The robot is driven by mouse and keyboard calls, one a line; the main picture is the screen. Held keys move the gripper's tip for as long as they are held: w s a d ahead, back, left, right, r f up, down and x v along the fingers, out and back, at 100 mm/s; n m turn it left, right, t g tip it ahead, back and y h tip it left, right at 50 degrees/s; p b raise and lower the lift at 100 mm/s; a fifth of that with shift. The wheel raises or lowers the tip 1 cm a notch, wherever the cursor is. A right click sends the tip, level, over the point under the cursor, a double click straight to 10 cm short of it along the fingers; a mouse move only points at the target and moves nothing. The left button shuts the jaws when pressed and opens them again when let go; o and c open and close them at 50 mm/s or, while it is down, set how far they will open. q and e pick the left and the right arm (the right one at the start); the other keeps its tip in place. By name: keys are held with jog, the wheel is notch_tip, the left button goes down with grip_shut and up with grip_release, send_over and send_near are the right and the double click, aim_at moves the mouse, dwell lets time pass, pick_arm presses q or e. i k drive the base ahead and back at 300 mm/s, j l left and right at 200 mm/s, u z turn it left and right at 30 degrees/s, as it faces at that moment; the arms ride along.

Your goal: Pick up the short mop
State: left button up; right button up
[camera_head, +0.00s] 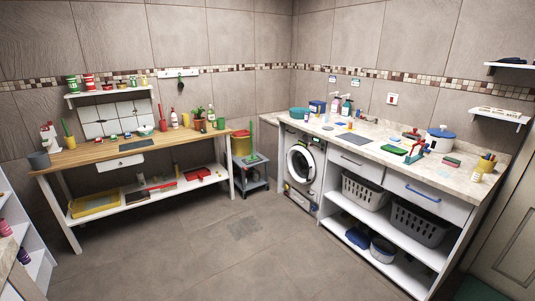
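Neither of my grippers is in view. I cannot pick out the short mop for certain. A thin green upright handle (252,134) stands in the back corner above a flat green piece (253,159) on a small grey trolley (264,183). It may be a short mop, but it is too small to tell. A long red-handled item (158,186) lies on the lower shelf of the left workbench, and its kind is also unclear.
A wooden-topped workbench (88,153) stands left, with a yellow tray (95,204) below. A long counter (361,149) runs along the right, holding a washing machine (301,163) and laundry baskets (419,222) underneath.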

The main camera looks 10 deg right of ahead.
aim_at(252, 159)
jog(key=i+z, duration=0.4)
jog(key=i, duration=4.2)
jog(key=i+z, duration=0.55)
jog(key=i+j, duration=0.05)
